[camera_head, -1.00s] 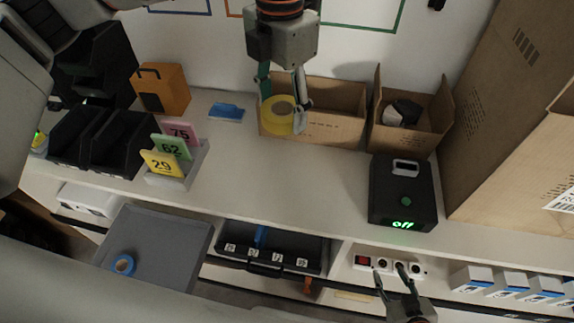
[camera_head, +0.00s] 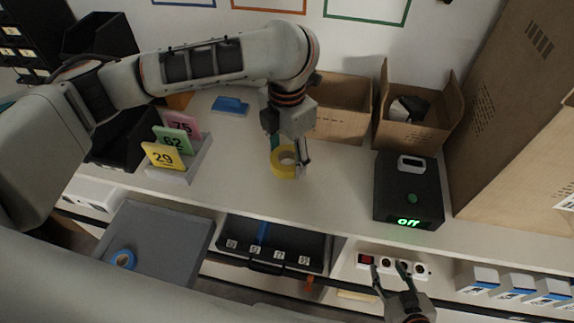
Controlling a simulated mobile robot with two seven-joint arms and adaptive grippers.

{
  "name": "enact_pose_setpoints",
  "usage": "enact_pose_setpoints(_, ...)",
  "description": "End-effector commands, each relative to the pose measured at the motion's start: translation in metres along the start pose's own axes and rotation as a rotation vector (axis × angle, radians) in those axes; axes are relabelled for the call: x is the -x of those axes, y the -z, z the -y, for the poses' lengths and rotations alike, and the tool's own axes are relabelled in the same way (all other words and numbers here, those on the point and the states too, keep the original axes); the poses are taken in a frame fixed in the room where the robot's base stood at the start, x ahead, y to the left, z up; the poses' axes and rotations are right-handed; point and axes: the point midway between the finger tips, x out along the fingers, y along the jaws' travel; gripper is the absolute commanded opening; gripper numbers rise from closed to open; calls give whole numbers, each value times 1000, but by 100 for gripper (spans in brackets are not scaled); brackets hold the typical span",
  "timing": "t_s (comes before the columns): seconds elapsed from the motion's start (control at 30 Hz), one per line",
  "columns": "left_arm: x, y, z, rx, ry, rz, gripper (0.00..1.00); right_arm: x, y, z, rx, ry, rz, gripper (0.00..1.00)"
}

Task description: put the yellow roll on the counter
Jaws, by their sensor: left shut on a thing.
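The yellow roll (camera_head: 283,168) is held between the fingers of my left gripper (camera_head: 288,156), which is shut on it. It is over the middle of the pale counter (camera_head: 325,190), in front of the open carton; I cannot tell whether it touches the surface. My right gripper (camera_head: 389,277) is low in the picture, in front of the counter edge near the sockets. Its two fingers are spread apart with nothing between them.
Two open cartons (camera_head: 342,122) (camera_head: 408,128) stand at the back. A black box (camera_head: 407,190) reading "off" stands right of the roll, and a card holder (camera_head: 178,163) to its left. A grey tray (camera_head: 155,245) with a blue roll (camera_head: 123,260) is below. Counter around the yellow roll is clear.

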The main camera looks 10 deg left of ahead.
Motion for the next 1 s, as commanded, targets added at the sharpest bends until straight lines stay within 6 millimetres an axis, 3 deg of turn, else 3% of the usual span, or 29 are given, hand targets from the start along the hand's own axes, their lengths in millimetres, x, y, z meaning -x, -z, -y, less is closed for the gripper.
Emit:
enact_pose_setpoints(0.3, -37, 0, 0, 1, 1, -1, 32, -2, 2, -1, 2, -1, -11, 40)
enact_pose_setpoints(0.63, -38, 0, 0, 1, 1, -1, 32, -2, 3, -2, 3, -2, -12, 40)
enact_pose_setpoints(0.67, -38, 0, 0, 0, 0, -1, 57, -2, 3, -2, 3, -2, -12, 40)
enact_pose_setpoints(0.7, -38, 0, 0, 0, 0, -1, 68, -2, 3, -2, 3, -2, -11, 40)
enact_pose_setpoints(0.73, -38, 0, 0, 0, 0, -1, 71, -2, 2, -2, 3, -2, -11, 40)
enact_pose_setpoints(1.0, -38, 0, 0, 1, 0, -1, 71, -3, -2, -2, 3, -2, -4, 40)
